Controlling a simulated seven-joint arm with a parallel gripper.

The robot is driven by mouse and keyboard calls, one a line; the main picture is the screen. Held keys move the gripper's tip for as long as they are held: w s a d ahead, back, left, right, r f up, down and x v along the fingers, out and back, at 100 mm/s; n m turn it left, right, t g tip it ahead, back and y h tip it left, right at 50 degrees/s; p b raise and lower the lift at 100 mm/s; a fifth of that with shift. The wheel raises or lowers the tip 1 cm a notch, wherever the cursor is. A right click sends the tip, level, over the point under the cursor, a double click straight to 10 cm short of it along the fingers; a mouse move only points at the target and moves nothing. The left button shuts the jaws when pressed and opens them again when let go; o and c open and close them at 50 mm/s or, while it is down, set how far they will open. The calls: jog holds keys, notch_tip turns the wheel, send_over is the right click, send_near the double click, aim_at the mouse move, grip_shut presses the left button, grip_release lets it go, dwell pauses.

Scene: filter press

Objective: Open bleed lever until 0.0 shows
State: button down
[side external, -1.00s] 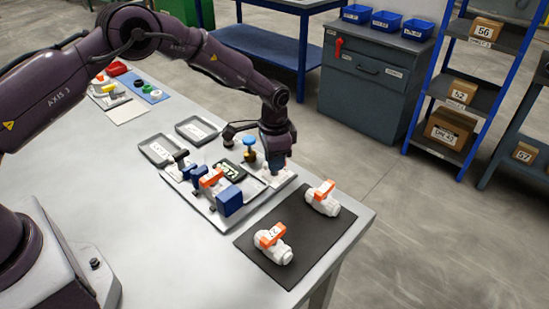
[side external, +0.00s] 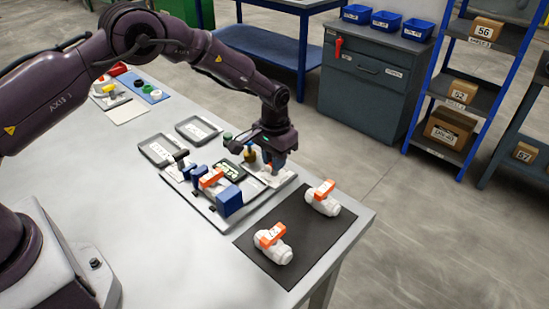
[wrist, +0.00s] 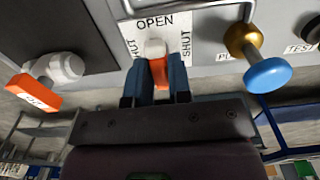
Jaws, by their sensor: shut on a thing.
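The bleed lever (wrist: 158,72) is orange with a white hub and shows in the wrist view between my blue fingers. My gripper (wrist: 160,80) is shut on it. The plate around the hub is marked OPEN at the top of the wrist view and SHUT at both sides. The lever lies on the side away from the OPEN mark. In the side view my gripper (side external: 274,168) is low at the right end of the press and hides most of the lever. The dark display (side external: 229,170) has lit digits too small to read.
A blue knob on a brass stem (wrist: 268,72) stands close to the right of my fingers. Blue clamp blocks (side external: 229,201) and an orange-handled valve (side external: 211,178) are on the press tray. Two white valves lie on the black mat (side external: 282,257) in front.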

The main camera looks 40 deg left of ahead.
aim_at(266, 166)
jog(key=shift+r, duration=0.1)
jog(key=c, duration=1)
grip_release()
jog(key=shift+c, duration=0.2)
notch_tip(266, 166, up, 13)
jog(key=s+a+r+t, duration=0.1)
jog(key=s+r+t, duration=0.1)
jog(key=s+r, duration=0.4)
jog(key=s+a+r+t, duration=0.1)
jog(key=s+r, duration=0.5)
jog(key=s, duration=0.9)
jog(key=s+a+r+t, duration=0.2)
jog(key=s+r, duration=0.4)
jog(key=s, duration=0.5)
jog(key=shift+s+a+t, duration=0.3)
jog(key=shift+a, duration=0.45)
